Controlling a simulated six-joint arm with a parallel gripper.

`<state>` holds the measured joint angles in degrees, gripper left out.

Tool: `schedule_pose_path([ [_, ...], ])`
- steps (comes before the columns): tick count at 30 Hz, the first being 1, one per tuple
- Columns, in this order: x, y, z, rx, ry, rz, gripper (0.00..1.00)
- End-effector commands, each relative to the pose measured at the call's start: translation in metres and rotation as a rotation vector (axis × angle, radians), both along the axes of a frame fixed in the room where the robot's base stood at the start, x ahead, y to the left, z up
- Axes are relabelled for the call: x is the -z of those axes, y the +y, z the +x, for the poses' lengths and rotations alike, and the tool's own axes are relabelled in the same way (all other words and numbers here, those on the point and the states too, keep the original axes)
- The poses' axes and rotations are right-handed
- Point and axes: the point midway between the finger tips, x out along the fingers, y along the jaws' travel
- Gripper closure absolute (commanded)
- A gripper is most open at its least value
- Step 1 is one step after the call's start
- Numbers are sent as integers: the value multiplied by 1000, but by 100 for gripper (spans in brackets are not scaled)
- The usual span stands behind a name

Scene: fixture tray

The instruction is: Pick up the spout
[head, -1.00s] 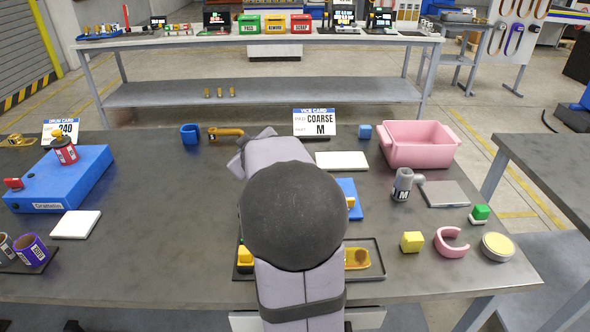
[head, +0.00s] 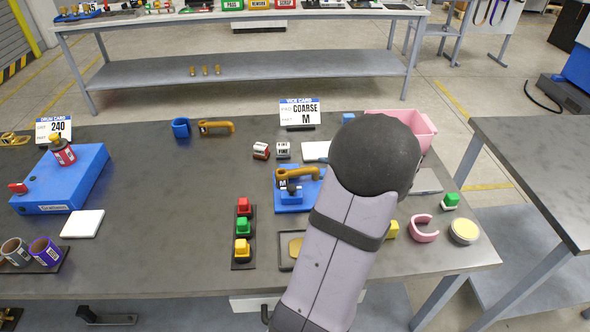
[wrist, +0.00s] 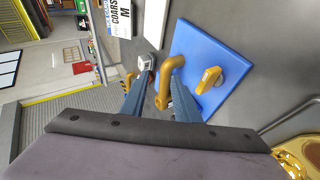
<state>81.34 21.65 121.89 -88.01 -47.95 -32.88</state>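A brass-coloured bent spout (head: 297,173) sits over the blue fixture (head: 290,200) in the middle of the table. In the wrist view the curved spout (wrist: 174,66) stands close, in front of the blue plate (wrist: 222,50). A similar brass piece (head: 217,127) lies at the back, beside a blue cup (head: 181,127). My gripper (wrist: 160,82) shows in the wrist view with its two blue-grey fingers apart, the near end of the spout appearing between them. I cannot tell whether they touch it. My own arm hides the gripper in the head view.
A column of red, green and yellow buttons (head: 243,230) stands left of a dark tray (head: 287,262). A pink bin (head: 420,128) is at back right. The left-middle table is clear.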

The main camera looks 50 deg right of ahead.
Motion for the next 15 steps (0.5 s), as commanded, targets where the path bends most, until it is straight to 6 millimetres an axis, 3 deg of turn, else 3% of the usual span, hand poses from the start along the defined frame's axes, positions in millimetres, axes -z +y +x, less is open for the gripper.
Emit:
schedule_pose_path([
  [6,6,23,8,-130,-17,16,72],
  [15,13,23,20,-139,-18,19,72],
])
